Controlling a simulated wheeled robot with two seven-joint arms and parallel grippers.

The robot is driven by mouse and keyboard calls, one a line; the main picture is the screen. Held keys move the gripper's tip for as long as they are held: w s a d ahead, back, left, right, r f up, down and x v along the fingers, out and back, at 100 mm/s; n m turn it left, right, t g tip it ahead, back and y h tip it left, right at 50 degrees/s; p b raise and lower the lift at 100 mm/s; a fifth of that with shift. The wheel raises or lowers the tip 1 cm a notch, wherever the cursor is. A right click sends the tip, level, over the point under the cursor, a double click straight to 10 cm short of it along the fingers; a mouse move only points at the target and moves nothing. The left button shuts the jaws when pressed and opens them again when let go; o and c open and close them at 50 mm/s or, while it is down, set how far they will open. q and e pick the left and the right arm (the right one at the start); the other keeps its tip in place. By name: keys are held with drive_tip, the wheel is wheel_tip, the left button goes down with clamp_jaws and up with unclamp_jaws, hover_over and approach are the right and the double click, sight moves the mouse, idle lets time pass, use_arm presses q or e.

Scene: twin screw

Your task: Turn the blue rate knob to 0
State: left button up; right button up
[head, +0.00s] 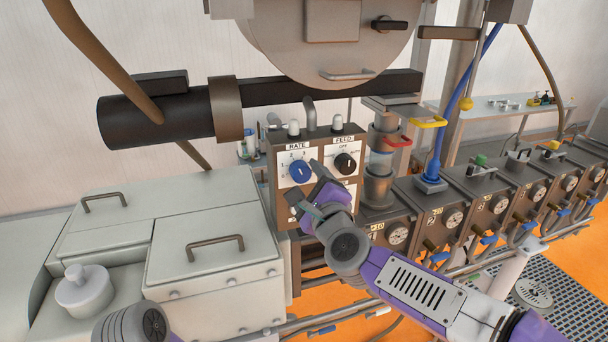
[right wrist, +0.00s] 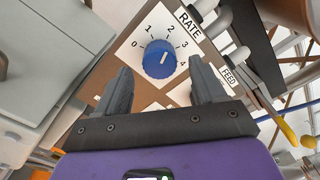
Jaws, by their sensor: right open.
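The blue rate knob (head: 300,173) sits on the left of a control box's front face, under the RATE label. In the right wrist view the knob (right wrist: 158,61) shows its dial numbers 0 to 4. Its white mark points to the upper right, roughly around 2; the exact setting is hard to read. My right gripper (right wrist: 162,80) is open, its two dark fingers on either side and short of the knob, apart from it. In the head view the right gripper (head: 318,185) is just right of and below the knob. My left gripper is out of view.
A black FEED knob (head: 345,163) is right of the rate knob on the same control box (head: 283,215). Grey lidded housings (head: 215,250) with handles stand to the left. A row of dark blocks with gauges (head: 455,218) runs off to the right.

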sight(300, 172)
drive_tip(key=shift+x, duration=1.4)
drive_tip(key=shift+c, duration=0.3)
drive_tip(key=c, duration=1)
drive_tip(key=shift+n, duration=0.3)
